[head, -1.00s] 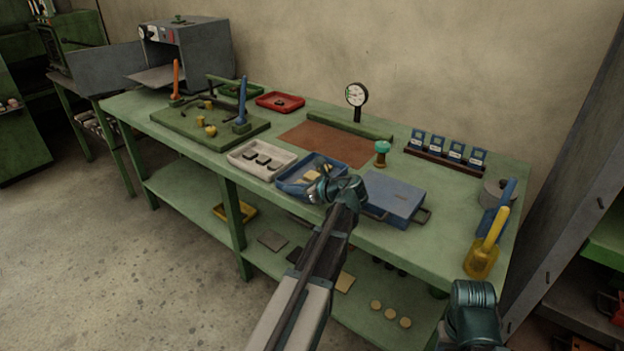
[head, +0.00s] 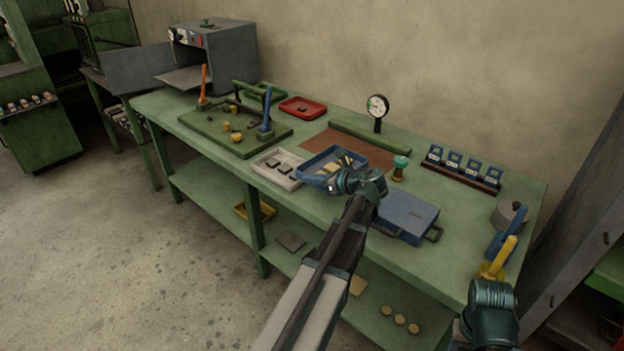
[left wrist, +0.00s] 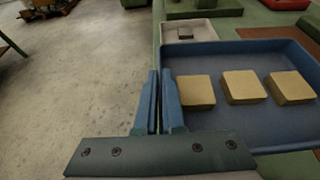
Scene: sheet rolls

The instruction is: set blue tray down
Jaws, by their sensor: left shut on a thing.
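The blue tray (head: 318,162) is held by my left gripper (head: 337,184) at its near edge. It appears raised a little above the green bench, in front of the brown mat (head: 325,142). In the left wrist view the fingers (left wrist: 160,90) are shut at the wall of the blue tray (left wrist: 235,47). Three tan blocks (left wrist: 243,86) lie in a row inside it.
A white tray (head: 258,164) with dark pieces lies left of the blue tray. A blue case (head: 408,213) lies to the right. A green-topped stamp (head: 400,168) and a dial gauge (head: 377,108) stand behind. A yellow scoop (head: 500,258) is near my right gripper.

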